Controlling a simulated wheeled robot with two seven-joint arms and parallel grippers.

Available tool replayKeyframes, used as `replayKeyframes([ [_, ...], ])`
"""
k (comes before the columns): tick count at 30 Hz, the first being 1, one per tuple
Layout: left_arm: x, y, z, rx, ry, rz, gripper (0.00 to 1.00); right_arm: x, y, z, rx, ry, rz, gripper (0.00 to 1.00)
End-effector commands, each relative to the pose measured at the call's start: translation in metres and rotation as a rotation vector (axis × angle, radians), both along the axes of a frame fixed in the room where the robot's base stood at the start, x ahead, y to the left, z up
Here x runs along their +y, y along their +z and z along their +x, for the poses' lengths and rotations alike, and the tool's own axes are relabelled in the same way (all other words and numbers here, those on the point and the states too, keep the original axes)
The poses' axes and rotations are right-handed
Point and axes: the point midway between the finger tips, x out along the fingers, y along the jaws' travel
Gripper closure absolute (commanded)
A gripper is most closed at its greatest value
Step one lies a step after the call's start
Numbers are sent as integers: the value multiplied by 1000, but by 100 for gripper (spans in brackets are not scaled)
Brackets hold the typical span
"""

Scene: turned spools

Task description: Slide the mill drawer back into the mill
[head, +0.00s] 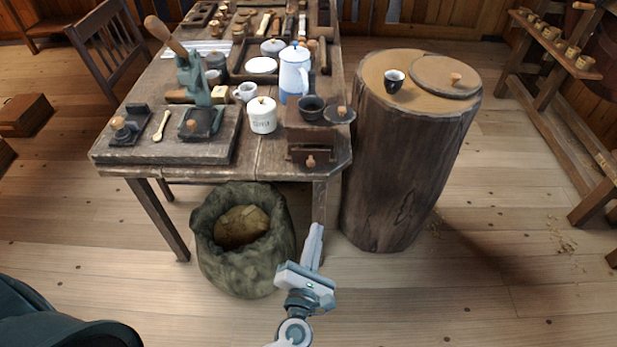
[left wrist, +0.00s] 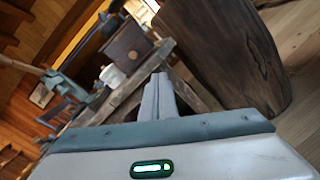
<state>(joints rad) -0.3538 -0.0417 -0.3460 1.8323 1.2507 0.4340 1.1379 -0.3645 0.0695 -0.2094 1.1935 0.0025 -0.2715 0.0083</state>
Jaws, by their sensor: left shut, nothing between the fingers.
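The mill (head: 308,133) is a brown wooden box at the front right corner of the table, with a dark bowl (head: 311,106) on top. Its drawer (head: 299,156) juts out of the front toward me, with a small round wooden knob (head: 310,161). My left gripper (head: 317,232) is shut and empty, below and in front of the table edge, apart from the drawer. In the left wrist view the shut fingers (left wrist: 157,82) point up toward the table, and the brown box front with its knob (left wrist: 134,56) shows beyond them. My right gripper is not in view.
A tree-stump stand (head: 400,170) with a dark cup (head: 394,80) stands right of the table. An open sack (head: 245,270) sits on the floor left of my gripper. A white jar (head: 262,116) and a blue-white pot (head: 294,75) stand near the mill.

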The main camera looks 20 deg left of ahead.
Motion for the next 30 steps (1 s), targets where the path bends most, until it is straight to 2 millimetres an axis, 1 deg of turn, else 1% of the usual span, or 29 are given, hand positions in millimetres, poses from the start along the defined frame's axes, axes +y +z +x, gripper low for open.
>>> replayKeyframes([
  [1, 6, 16, 1, -28, 36, -135, 100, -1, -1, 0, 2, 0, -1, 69],
  [3, 12, 30, 1, -54, 77, -307, 100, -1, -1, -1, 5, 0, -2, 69],
  [6, 20, 43, 0, -81, 117, -482, 100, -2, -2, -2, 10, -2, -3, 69],
  [9, 23, 48, -1, -93, 137, -573, 100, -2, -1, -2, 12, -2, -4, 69],
  [12, 24, 50, -2, -97, 143, -606, 100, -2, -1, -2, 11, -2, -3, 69],
  [23, 24, 50, 0, -96, 142, -603, 100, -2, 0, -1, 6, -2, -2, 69],
  [26, 25, 50, 3, -96, 141, -602, 100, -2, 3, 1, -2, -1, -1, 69],
  [30, 27, 51, 14, -96, 141, -600, 100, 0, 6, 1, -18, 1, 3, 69],
])
